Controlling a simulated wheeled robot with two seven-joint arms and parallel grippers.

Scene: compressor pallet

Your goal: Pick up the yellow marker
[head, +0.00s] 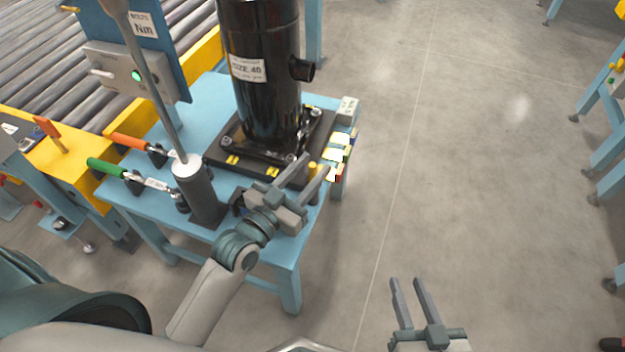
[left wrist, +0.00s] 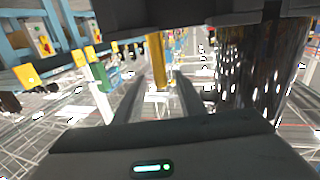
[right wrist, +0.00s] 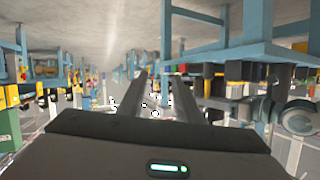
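The yellow marker (head: 312,168) stands near the right edge of the blue table, beside the black compressor's base. In the left wrist view the yellow marker (left wrist: 157,60) shows as a slim yellow bar between the two fingers, with a gap on each side. My left gripper (head: 314,163) is open, its fingertips on either side of the marker; the near finger partly hides it. My right gripper (head: 407,281) is open and empty, low over bare floor to the right of the table.
The black compressor (head: 262,85) stands on its dark base on the blue table (head: 203,93). A grey tool holder (head: 198,190), green-handled tool (head: 107,168) and orange-handled tool (head: 130,142) are to the left. Several small blocks (head: 338,150) line the right edge.

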